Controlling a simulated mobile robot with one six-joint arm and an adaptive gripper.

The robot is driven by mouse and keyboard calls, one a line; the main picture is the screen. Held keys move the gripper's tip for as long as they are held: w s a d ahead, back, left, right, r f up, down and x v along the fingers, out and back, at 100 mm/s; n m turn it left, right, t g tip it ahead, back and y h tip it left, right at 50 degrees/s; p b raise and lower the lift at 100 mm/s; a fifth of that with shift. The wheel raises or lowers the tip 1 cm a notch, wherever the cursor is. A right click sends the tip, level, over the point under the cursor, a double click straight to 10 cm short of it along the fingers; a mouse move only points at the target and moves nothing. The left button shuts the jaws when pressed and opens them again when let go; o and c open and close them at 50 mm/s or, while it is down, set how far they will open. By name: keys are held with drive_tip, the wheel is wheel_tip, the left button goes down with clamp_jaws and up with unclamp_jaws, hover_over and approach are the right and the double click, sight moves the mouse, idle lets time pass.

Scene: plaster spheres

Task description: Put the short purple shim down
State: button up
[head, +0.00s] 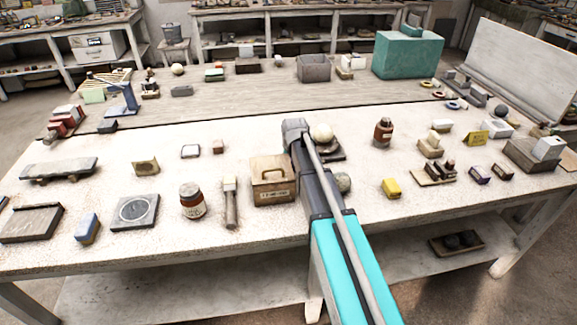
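My gripper (296,127) is at the far end of my arm, over the middle of the white table (350,245). I see it from behind, so its fingers and anything between them are hidden. I cannot make out a purple shim at it. Two small dark blocks with a purplish tint, one on the left (480,174) and one on the right (503,172), lie apart on the right part of the table. I cannot tell whether either is the short purple shim.
A pale sphere (322,132) on a dark base is just right of my gripper. A wooden box (272,186) stands left of my arm, and a brown bottle (383,132) stands to the right. The table front right of my arm has bare room.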

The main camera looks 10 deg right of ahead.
idle(0.5)
clamp_jaws()
